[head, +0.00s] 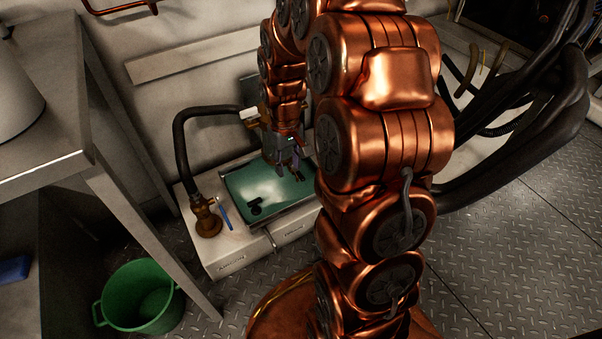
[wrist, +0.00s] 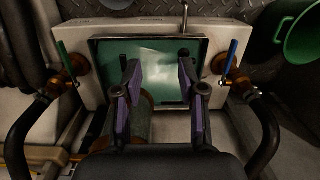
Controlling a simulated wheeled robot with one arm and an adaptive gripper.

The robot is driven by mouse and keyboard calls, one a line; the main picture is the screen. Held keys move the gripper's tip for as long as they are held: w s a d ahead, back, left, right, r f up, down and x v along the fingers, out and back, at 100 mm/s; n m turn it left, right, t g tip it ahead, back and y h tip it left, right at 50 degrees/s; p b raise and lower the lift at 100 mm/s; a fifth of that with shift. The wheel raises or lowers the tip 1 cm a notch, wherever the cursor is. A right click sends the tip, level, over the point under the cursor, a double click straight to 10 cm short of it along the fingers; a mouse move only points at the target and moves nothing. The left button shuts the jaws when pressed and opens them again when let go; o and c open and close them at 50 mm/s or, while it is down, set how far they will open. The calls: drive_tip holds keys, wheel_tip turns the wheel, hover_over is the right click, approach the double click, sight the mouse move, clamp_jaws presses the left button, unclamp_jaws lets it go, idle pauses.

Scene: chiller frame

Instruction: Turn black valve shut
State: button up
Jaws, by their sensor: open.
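A small black part (head: 255,207), perhaps the black valve, shows at the front left of the green tray-like panel (head: 240,185) on the white unit. In the wrist view a black knob (wrist: 183,53) shows near the panel's far edge, and seems to be the same part. My gripper (head: 290,170) is above the panel's back right part, apart from the black part. In the wrist view my gripper (wrist: 160,80) has its purple-padded fingers wide apart with nothing between them. The black part's handle is too small to read.
A brass valve with a blue handle (head: 224,217) and black hose stands left of the panel; a green-handled valve (wrist: 66,62) is on the other side. A metal lever (head: 270,240) is at the front. A green bucket (head: 140,295) and steel table (head: 60,140) stand left.

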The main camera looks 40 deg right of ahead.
drive_tip(key=t, duration=0.1)
hover_over(301, 175)
drive_tip(key=shift+m, duration=0.3)
wheel_tip(301, 175, down, 7)
drive_tip(key=shift+s+r+b, duration=0.1)
drive_tip(key=shift+b, duration=0.2)
drive_tip(key=shift+f+b, duration=1.55)
drive_tip(key=shift+f, duration=2.3)
clamp_jaws()
